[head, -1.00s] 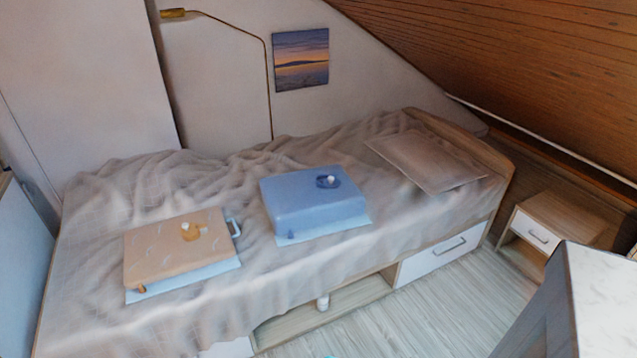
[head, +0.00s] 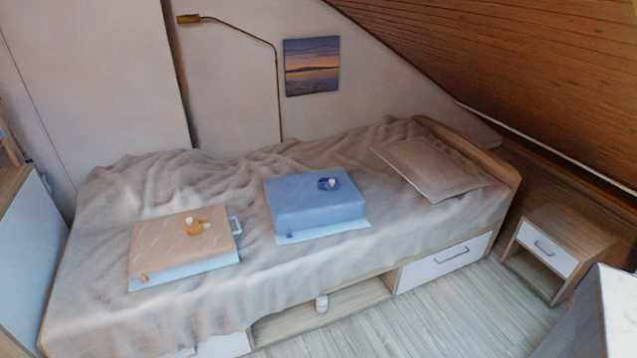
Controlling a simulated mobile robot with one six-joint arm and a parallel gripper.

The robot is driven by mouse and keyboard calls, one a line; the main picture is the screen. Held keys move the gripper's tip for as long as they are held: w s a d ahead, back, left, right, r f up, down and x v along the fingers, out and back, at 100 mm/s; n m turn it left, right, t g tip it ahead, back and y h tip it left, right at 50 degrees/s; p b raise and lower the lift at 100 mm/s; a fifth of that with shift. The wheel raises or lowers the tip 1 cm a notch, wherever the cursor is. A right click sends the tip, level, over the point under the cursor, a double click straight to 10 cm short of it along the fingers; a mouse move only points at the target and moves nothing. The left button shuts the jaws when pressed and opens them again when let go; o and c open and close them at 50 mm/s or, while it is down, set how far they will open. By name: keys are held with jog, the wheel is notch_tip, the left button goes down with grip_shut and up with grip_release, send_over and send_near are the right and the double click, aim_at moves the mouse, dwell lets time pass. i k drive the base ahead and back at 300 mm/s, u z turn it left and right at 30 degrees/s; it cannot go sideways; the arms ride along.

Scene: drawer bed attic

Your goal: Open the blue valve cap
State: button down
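A blue box-like item (head: 312,207) lies on the middle of the bed, on a pale blue sheet. On its top, toward the far right corner, sits a small dark blue round valve cap (head: 328,184) with a light spot on it. From here I cannot tell whether the cap is open or shut. An orange box-like item (head: 180,245) with a similar orange cap (head: 195,227) lies to its left on another pale blue sheet. My gripper is not in view.
The bed (head: 110,210) has a rumpled beige cover and a flat pillow (head: 430,168) at the right. A small nightstand (head: 555,250) stands right of it. A pale block-like surface (head: 620,310) fills the lower right corner. Wooden floor (head: 440,300) lies clear in front. The ceiling slopes low at right.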

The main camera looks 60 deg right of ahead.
aim_at(333, 182)
jog(key=z, duration=0.1)
jog(key=i, duration=0.95)
jog(key=u, duration=0.05)
